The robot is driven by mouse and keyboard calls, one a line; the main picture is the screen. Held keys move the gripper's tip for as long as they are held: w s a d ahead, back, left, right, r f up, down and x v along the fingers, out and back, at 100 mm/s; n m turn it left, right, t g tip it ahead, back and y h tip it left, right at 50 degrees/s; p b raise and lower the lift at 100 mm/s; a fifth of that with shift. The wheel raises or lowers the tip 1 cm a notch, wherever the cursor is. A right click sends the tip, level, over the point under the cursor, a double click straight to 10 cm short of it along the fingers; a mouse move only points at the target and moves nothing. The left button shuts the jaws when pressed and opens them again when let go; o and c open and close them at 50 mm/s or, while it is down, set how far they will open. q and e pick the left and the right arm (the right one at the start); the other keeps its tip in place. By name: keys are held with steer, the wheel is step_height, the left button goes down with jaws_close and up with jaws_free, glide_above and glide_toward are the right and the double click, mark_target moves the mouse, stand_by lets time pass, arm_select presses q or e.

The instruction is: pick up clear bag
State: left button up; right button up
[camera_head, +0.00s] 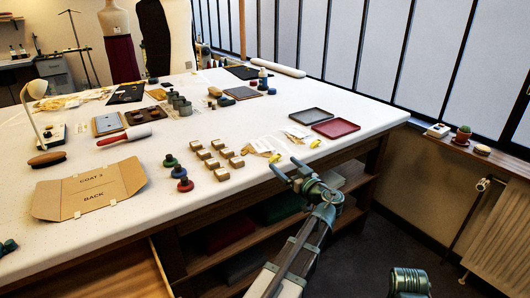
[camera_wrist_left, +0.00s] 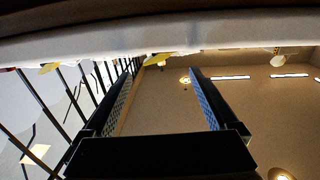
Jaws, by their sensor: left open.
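Two clear bags lie flat near the right front edge of the white table: a nearer bag (camera_head: 262,145) with something tan inside, and a farther bag (camera_head: 297,132). Yellow tags (camera_head: 275,158) show at their near ends. My left gripper (camera_head: 287,169) is at the table's front edge, just in front of the nearer bag. In the left wrist view the gripper (camera_wrist_left: 160,73) is open with nothing held between its fingers. Yellow pieces (camera_wrist_left: 158,60) hang along the pale edge above the fingertips there. Whether the fingers touch a bag cannot be told.
Small wooden blocks (camera_head: 217,163) stand left of the bags. A red tray (camera_head: 335,128) and a dark tray (camera_head: 309,116) lie to the right. Green, blue and red spools (camera_head: 181,172) and a cardboard pattern (camera_head: 90,190) lie farther left. Shelves (camera_head: 255,235) fill the space below the tabletop.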

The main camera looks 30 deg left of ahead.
mark_target(277, 157)
arm_select(q)
steer(key=shift+w+x, duration=0.2)
steer(key=shift+x, duration=2.4)
steer(key=shift+d, duration=0.15)
jaws_close()
steer(key=shift+r, duration=0.1)
arm_select(e)
steer(key=shift+r, duration=0.1)
